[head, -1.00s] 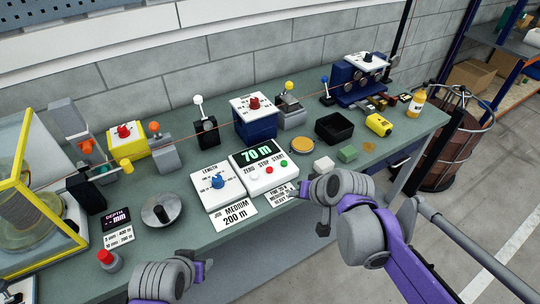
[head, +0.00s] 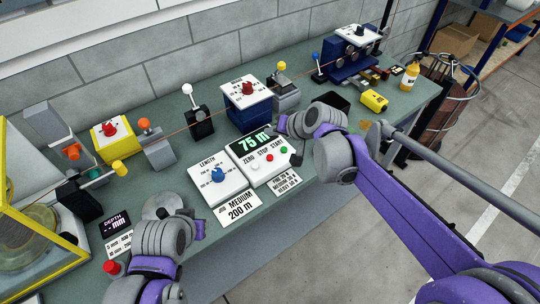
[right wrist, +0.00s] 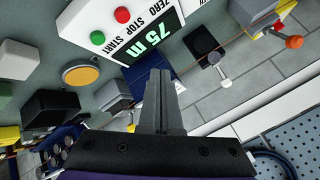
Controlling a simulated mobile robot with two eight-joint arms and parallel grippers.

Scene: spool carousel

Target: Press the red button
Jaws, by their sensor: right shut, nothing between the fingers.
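The control panel (head: 240,174) carries a red STOP button (head: 270,157) between a white ZERO button (head: 256,166) and a green START button (head: 284,150). Its display (head: 250,143) reads 75 m. The red button also shows at the top of the right wrist view (right wrist: 122,14). Another red button (head: 112,267) stands on a grey base at the bench's front left. My left arm (head: 165,237) is beside it; the left fingers cannot be made out.
A blue LENGTH knob (head: 217,174) is on the panel's left. Paper cards (head: 240,207) lie in front. A blue box with a red knob (head: 247,88), levers and a thin line run behind the panel. A yellow block (head: 374,100) is at right.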

